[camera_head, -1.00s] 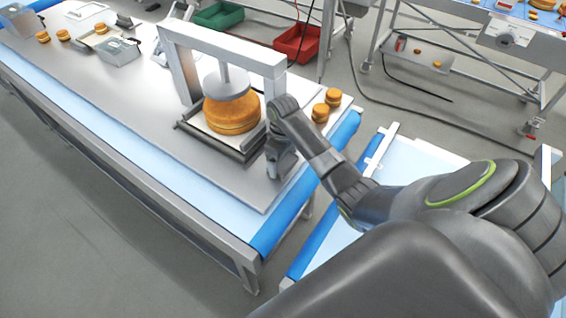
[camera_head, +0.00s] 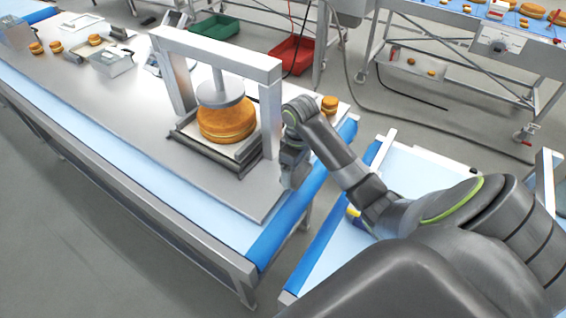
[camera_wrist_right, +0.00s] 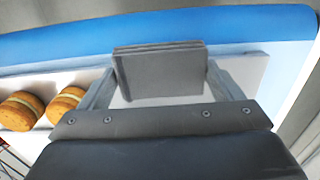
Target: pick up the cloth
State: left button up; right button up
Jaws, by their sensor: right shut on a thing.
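My right gripper (camera_head: 292,178) is over the near right edge of the metal worktop, beside the press frame. In the right wrist view, its two fingers (camera_wrist_right: 160,88) stand on either side of a flat grey slab with layered edges. This looks like the folded cloth (camera_wrist_right: 160,75), and the gripper is shut on it. In the head view I cannot make the cloth out clearly against the grey gripper. My left gripper is not in view.
A press (camera_head: 219,92) holds a large filled round (camera_head: 227,122) left of my gripper. A blue belt edge (camera_head: 283,235) runs along the worktop's right side. Small rounds (camera_wrist_right: 20,110) lie nearby. Green (camera_head: 216,24) and red (camera_head: 291,55) bins stand behind.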

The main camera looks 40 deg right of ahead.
jog(key=s+d+b, duration=0.1)
jog(key=s+d, duration=0.3)
jog(key=s, duration=0.7)
jog(key=shift+s+d, duration=0.15)
jog(key=shift+d, duration=0.15)
jog(key=shift+o, duration=1.2)
jog(key=shift+c, duration=0.7)
jog(key=shift+b, duration=0.3)
